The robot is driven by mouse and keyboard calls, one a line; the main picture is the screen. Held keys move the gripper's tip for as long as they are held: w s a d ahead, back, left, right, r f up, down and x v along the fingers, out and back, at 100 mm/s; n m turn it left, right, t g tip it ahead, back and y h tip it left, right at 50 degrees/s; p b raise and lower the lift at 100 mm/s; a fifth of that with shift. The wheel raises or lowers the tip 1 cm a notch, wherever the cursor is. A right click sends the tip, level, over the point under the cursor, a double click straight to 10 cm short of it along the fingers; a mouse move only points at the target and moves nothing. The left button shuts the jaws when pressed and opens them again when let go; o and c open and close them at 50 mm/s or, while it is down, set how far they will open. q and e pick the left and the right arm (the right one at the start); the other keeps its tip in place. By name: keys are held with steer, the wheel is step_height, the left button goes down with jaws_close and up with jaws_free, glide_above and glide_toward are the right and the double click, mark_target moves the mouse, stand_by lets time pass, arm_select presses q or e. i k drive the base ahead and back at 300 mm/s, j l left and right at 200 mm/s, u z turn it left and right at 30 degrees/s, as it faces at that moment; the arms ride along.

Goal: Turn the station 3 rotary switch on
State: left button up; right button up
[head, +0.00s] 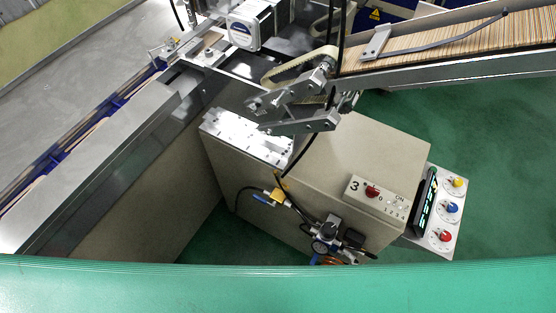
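The station 3 rotary switch (372,191) is a small red knob on a pale plate (357,187) marked "3" and "ON". The plate sits on top of a beige cabinet (355,155), near its front right corner. The knob is too small to tell which way it points. Neither of my grippers shows in the head view, and nothing covers the switch.
A side panel (437,245) right of the cabinet carries yellow, blue and red knobs and a dark display (425,200). A regulator with gauge and hoses (322,246) hangs on the cabinet's front. A conveyor of sticks (450,38) runs above and behind. Green floor is clear at right.

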mark_target(371, 192)
steer(key=z, duration=1.05)
